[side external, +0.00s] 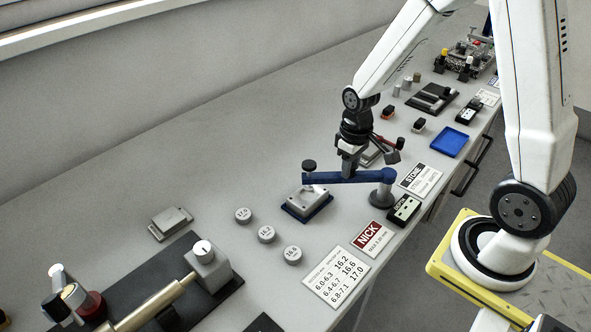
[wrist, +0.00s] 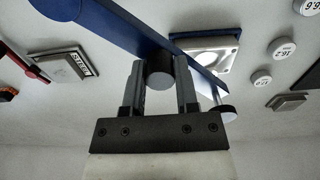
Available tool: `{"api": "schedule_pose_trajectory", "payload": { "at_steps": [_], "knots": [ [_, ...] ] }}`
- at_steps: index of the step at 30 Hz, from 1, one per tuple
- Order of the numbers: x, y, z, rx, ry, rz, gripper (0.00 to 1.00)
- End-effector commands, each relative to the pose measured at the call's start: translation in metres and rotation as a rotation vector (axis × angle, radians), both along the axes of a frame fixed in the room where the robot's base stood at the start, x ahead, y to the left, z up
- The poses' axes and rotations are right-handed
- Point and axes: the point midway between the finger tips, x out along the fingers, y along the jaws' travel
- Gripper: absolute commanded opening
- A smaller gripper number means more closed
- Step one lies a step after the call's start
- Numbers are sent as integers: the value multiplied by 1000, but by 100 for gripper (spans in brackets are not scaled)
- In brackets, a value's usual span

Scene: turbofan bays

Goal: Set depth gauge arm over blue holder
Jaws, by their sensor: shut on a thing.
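The depth gauge arm (side external: 345,177) is a blue bar running from a grey post (side external: 383,195) to a free end with a black round knob (side external: 309,165). My gripper (side external: 350,172) is shut on a dark upright peg on the bar; the wrist view shows this peg (wrist: 159,74) between both fingers. The blue holder (side external: 303,212) carries a light metal block with a round recess. In the side view the bar's free end appears above the holder's back part. In the wrist view the bar (wrist: 120,30) crosses the holder (wrist: 205,37) and partly hides it; the height gap is unclear.
Several round weight-like discs (side external: 266,234) and a grey block (side external: 171,222) lie left of the holder. A NICK card (side external: 373,238), a black block (side external: 404,209) and a STONE card (side external: 420,180) lie along the front edge. A blue tray (side external: 450,142) is farther back.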

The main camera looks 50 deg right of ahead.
Motion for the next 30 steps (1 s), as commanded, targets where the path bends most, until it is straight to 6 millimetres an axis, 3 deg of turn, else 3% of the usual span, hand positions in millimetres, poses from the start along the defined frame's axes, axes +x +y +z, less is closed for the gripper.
{"api": "schedule_pose_trajectory", "payload": {
  "at_steps": [3, 4, 6, 7, 20, 30],
  "knots": [
    [-1, 1, 0, 1, 3, 3, 0],
    [-1, 1, 0, 1, 3, 3, 47],
    [-1, 1, 0, 1, 4, 3, 69],
    [-1, 1, 0, 1, 3, 2, 73],
    [-1, 1, 2, 1, 2, 0, 73],
    [0, 1, 27, 0, -1, 0, 73]
  ]
}}
